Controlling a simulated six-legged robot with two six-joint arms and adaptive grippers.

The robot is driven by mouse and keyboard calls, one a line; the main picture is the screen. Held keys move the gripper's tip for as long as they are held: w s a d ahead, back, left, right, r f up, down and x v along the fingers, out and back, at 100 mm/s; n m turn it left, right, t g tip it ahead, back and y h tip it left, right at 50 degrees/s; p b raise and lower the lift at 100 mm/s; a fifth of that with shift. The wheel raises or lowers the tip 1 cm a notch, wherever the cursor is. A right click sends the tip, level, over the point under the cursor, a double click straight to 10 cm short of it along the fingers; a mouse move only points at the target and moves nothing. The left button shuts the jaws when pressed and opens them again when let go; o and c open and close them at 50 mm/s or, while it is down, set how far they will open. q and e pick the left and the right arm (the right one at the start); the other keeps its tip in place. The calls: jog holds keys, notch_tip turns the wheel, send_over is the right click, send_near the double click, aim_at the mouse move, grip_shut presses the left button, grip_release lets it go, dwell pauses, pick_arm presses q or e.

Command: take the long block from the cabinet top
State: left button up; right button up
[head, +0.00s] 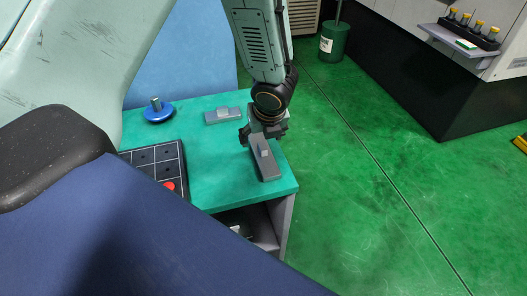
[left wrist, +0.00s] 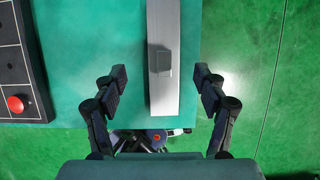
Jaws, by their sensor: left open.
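The long grey block (head: 267,171) lies on the teal cabinet top (head: 222,185) near its right edge, with a small raised knob on it. My left gripper (head: 264,134) points down over the far part of the block. In the left wrist view the block (left wrist: 163,98) runs up between the spread fingers of my open left gripper (left wrist: 160,78), with a gap on each side. The fingers do not appear to touch it. The block's far end is hidden by the gripper in the head view. My right gripper is not in view.
A shorter grey block (head: 222,115) and a blue round piece with a peg (head: 158,112) stand behind on the cabinet top. A dark panel (head: 150,152) with a red button (head: 168,186) lies to the left. Green floor (head: 370,180) is clear to the right.

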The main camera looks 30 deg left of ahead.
aim_at(263, 147)
pick_arm(q)
jog(key=f, duration=0.2)
jog(key=w+f+b, duration=0.1)
jog(key=f, duration=0.1)
jog(key=shift+f, duration=0.35)
jog(key=shift+a+f, duration=0.4)
jog(key=shift+w, duration=0.2)
jog(key=shift+d, duration=0.1)
jog(key=shift+c, duration=1)
jog(key=shift+s, duration=0.1)
jog(key=c, duration=0.5)
grip_shut()
